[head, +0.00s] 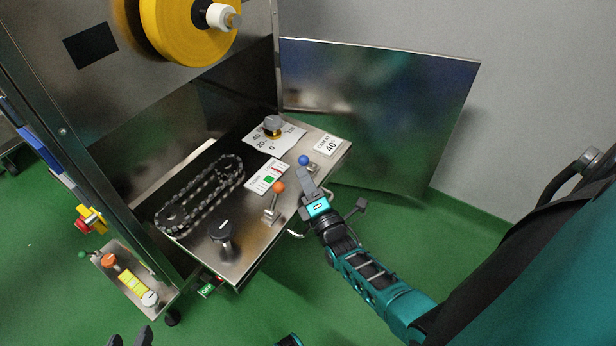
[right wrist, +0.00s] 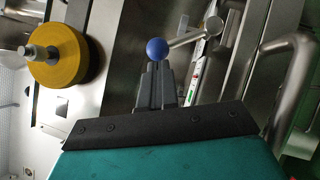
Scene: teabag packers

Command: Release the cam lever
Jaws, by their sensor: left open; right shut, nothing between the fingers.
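A lever with a blue ball knob (head: 303,160) and a lever with an orange ball knob (head: 278,187) stand on the steel panel (head: 255,235). I cannot tell from labels which is the cam lever. My right gripper (head: 305,178) is shut and empty, its fingertips close to the blue knob. In the right wrist view the blue knob (right wrist: 157,49) sits at the tips of the shut fingers (right wrist: 155,84), with its metal arm running up to the right; contact is unclear. My left gripper (head: 130,340) is open at the bottom edge, away from the panel, mostly out of view.
The panel also carries a chain loop (head: 205,195), a black knob (head: 222,232), a dial with a grey knob (head: 273,124) and a 40° card (head: 329,145). An open steel door (head: 380,110) stands behind it. A yellow roll (head: 190,30) hangs above.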

